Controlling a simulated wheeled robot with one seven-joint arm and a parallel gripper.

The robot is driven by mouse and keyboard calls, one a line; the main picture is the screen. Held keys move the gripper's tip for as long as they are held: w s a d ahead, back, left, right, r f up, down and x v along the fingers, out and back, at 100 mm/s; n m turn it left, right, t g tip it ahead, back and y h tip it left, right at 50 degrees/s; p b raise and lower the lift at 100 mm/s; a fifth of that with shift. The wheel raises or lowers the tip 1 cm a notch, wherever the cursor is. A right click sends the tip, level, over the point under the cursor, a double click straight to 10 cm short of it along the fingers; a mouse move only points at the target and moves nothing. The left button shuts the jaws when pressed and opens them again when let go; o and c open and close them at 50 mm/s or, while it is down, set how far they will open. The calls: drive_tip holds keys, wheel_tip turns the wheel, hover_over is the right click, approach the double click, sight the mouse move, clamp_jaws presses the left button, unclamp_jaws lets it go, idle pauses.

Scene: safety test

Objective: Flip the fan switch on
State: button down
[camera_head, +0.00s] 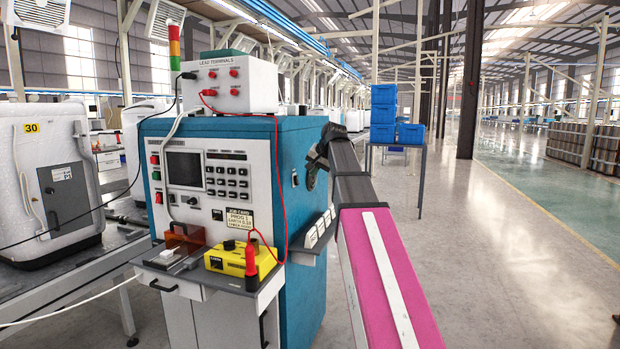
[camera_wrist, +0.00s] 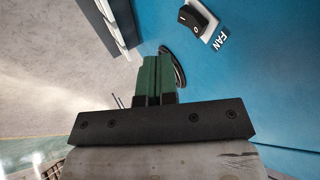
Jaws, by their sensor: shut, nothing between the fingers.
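The fan switch (camera_wrist: 192,19) is a black rocker on a white plate on the blue cabinet side, at the top of the wrist view. It bears I and O marks; I cannot tell which side is pressed in. A FAN label (camera_wrist: 220,38) sits beside it. My gripper (camera_wrist: 160,60) has green fingers, shut and empty, below and left of the switch in that view and apart from it. In the head view my gripper (camera_head: 314,170) is at the right side of the blue cabinet (camera_head: 300,270), partly hidden by my dark wrist.
A dark round fitting (camera_wrist: 178,66) is on the blue side beside my fingertips. A side shelf (camera_head: 318,232) with pale items juts out below my arm. A red lead (camera_head: 284,150) hangs down the cabinet front. The floor (camera_head: 480,270) to the right is clear.

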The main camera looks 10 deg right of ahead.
sight(297, 180)
drive_tip(key=v, duration=0.7)
drive_tip(key=shift+a, duration=0.15)
drive_tip(key=shift+w, duration=0.1)
drive_tip(key=shift+f+h, duration=0.4)
drive_tip(key=shift+f, duration=0.15)
drive_tip(key=a+r+x, duration=0.1)
drive_tip(key=a+x, duration=0.1)
drive_tip(key=x, duration=1)
drive_tip(key=shift+w+a, duration=0.3)
drive_tip(key=shift+a, duration=0.1)
drive_tip(key=shift+f, duration=0.1)
